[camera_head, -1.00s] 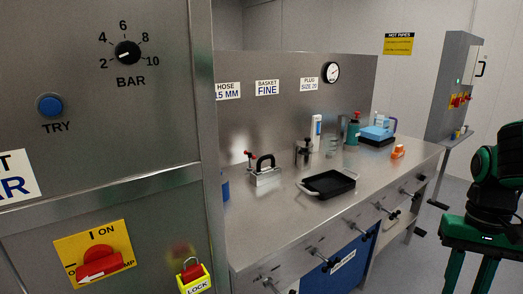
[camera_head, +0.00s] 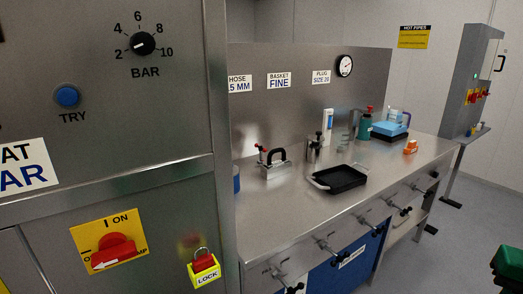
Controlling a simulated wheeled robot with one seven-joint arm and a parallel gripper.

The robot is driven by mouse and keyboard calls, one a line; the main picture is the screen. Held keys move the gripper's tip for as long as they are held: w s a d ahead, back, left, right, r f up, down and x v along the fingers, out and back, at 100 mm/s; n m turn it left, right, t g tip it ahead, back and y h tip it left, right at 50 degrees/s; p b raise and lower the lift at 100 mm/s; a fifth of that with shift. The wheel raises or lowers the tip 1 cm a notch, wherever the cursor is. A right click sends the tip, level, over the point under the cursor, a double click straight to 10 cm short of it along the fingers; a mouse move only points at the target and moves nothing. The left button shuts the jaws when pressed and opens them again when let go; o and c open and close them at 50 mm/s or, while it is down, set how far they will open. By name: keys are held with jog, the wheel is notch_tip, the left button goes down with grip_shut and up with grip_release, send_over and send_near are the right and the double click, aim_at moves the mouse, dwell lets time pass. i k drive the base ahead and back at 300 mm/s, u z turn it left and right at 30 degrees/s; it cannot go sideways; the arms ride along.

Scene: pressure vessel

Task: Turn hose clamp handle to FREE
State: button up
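No handle marked FREE can be read in this view. On the steel bench (camera_head: 290,210) stands a small metal fixture (camera_head: 277,171) with a black arched handle and a red-tipped lever at its left. I cannot tell if it is the hose clamp. A label with the word HOSE (camera_head: 240,83) is on the back panel above it. My gripper is not in view; only a green and black part shows at the lower right edge.
A black tray (camera_head: 338,179) lies on the bench. Several handles project from its front.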

aim_at(260, 148)
jog(key=u, duration=2.2)
jog(key=k, duration=1.15)
jog(key=z, duration=1.05)
jog(key=i, duration=1.55)
